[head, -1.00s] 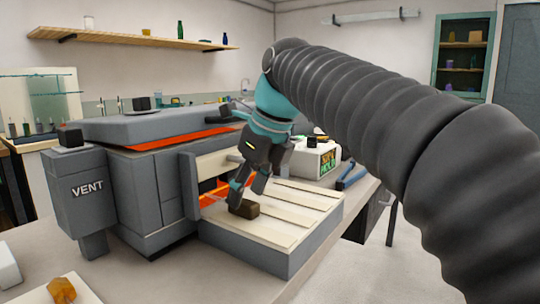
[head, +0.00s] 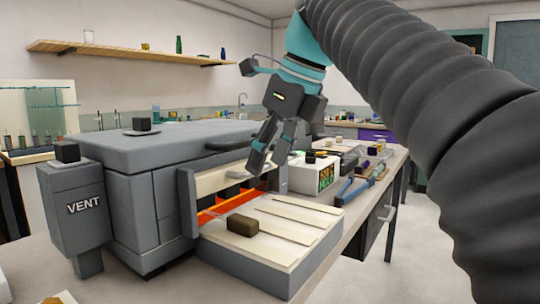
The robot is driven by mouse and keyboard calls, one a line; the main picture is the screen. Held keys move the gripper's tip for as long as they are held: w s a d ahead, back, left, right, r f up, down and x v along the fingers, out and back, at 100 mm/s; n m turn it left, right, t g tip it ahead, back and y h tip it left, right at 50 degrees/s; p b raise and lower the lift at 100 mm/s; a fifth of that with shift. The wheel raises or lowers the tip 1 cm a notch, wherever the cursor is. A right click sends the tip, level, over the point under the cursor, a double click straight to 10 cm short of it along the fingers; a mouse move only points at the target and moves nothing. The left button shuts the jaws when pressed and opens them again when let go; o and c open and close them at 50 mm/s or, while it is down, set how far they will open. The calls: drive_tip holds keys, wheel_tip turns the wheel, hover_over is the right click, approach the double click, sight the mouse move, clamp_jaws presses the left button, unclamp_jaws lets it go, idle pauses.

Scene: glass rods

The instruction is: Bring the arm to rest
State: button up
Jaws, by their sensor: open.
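My gripper (head: 262,160) hangs at the end of my arm, pointing down, above the kiln's front shelf (head: 290,222). It is open and holds nothing that I can see. A small brown block (head: 242,225) lies on the pale slatted top of the shelf, below and left of the gripper and apart from it. My arm comes in from the right and stands raised.
The grey kiln (head: 185,190) with an orange glowing opening stands at the left, with a VENT box (head: 84,205) on its side. A white box (head: 312,174) and blue-handled pliers (head: 362,182) sit behind the shelf. The floor at right is clear.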

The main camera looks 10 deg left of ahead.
drive_tip(key=s+d+f+n+t+h, duration=0.1)
drive_tip(key=s+d+f+n, duration=0.3)
drive_tip(key=d+f+n, duration=0.3)
drive_tip(key=s+d+f+n+t+h, duration=0.1)
drive_tip(key=s+d+f+n, duration=0.4)
drive_tip(key=f, duration=1)
drive_tip(key=s+d+f+n+t+h, duration=0.1)
drive_tip(key=s+d+f+n, duration=0.3)
drive_tip(key=d+f+n, duration=0.6)
drive_tip(key=d+f+h, duration=0.1)
drive_tip(key=d+f, duration=0.1)
drive_tip(key=d, duration=0.1)
drive_tip(key=shift+s+n+t, duration=0.25)
drive_tip(key=shift+n+t, duration=0.05)
drive_tip(key=shift+t, duration=0.1)
drive_tip(key=shift+f, duration=0.1)
